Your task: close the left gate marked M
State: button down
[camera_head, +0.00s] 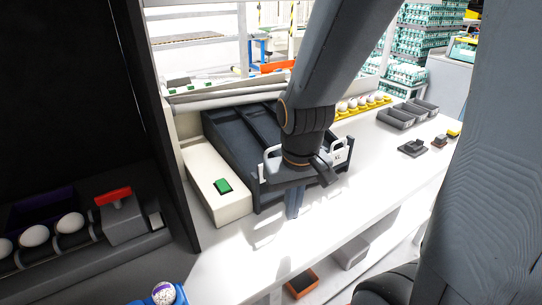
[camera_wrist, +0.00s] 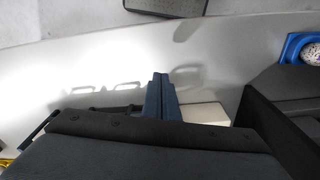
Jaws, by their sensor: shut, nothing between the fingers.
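A dark sloped chute unit (camera_head: 228,140) with lanes stands on the white counter. White gate handles stand at its front end, one on the left (camera_head: 271,163) and one on the right (camera_head: 341,152). I cannot read an M on the left one; the right one has small dark lettering. My arm hides the middle of the front end and much of the gates, so I cannot tell how far the left gate is open. My gripper (camera_head: 294,211) points down just in front of the unit. In the wrist view its blue fingers (camera_wrist: 160,80) are together and empty.
A white box with a green button (camera_head: 223,186) stands left of the chute. Grey trays (camera_head: 408,113) and a yellow egg rack (camera_head: 363,105) lie to the right. A dark cabinet (camera_head: 170,150) bounds the left side. The counter's front strip (camera_head: 240,262) is clear.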

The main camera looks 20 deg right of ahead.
jog(key=shift+f, duration=0.55)
